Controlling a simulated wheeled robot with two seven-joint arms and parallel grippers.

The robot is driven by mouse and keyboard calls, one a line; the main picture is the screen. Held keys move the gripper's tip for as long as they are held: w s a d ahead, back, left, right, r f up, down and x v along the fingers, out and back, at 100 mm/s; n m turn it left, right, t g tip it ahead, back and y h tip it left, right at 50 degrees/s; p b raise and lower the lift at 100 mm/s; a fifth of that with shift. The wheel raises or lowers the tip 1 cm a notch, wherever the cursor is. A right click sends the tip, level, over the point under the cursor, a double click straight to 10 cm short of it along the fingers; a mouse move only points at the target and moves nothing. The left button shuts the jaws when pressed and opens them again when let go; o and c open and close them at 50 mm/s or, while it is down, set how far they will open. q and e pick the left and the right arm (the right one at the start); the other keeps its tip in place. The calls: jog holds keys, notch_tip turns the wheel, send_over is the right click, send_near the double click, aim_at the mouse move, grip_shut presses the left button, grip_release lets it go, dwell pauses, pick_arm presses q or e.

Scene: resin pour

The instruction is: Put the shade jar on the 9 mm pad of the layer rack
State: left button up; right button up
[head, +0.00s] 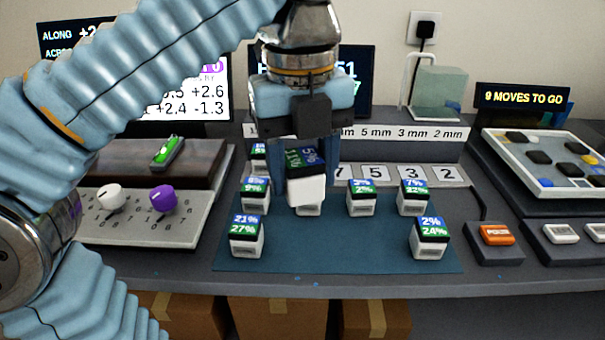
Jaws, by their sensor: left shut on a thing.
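My left gripper (307,184) points down over the teal mat and is shut on a jar (307,190) with a white body, a dark band and a blue and green label. The held jar is tilted in the picture and appears raised above the mat. The layer rack (405,149) stands behind, with labels reading 5 mm, 3 mm and 2 mm and pads numbered 7, 5, 3 and 2 in view. Its 9 mm pad is not visible; my gripper and the held jar cover that part of the rack. My right gripper is not in view.
Several similar jars stand on the teal mat (335,256), including a front left jar (247,240) and a front right jar (429,240). An orange button (496,235) sits at right. A knob panel (140,222) is at left, and a tray (540,178) at far right.

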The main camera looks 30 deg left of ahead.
pick_arm(q)
jog(key=w+a+f+n, duration=0.2)
jog(key=w+a, duration=0.2)
jog(key=w, duration=0.2)
jog(key=w+a+f+n, duration=0.1)
jog(key=w+a+f, duration=0.2)
jog(key=w, duration=0.3)
jog(key=w+a+f+n, duration=0.2)
jog(key=w+a+f, duration=0.1)
jog(key=w+a, duration=0.1)
jog(key=shift+w+a+n, duration=0.15)
jog(key=shift+w+a, duration=0.05)
jog(key=shift+w, duration=0.25)
jog(key=shift+w+a+n, duration=0.15)
jog(key=shift+w, duration=0.3)
jog(key=f, duration=0.1)
jog(key=w+f, duration=0.1)
jog(key=f, duration=0.1)
jog(key=a+f+b, duration=0.1)
jog(key=shift+w+f, duration=0.15)
jog(key=shift+w, duration=0.1)
jog(key=shift+f, duration=0.4)
jog(key=o, duration=0.9)
jog(key=shift+f, duration=0.1)
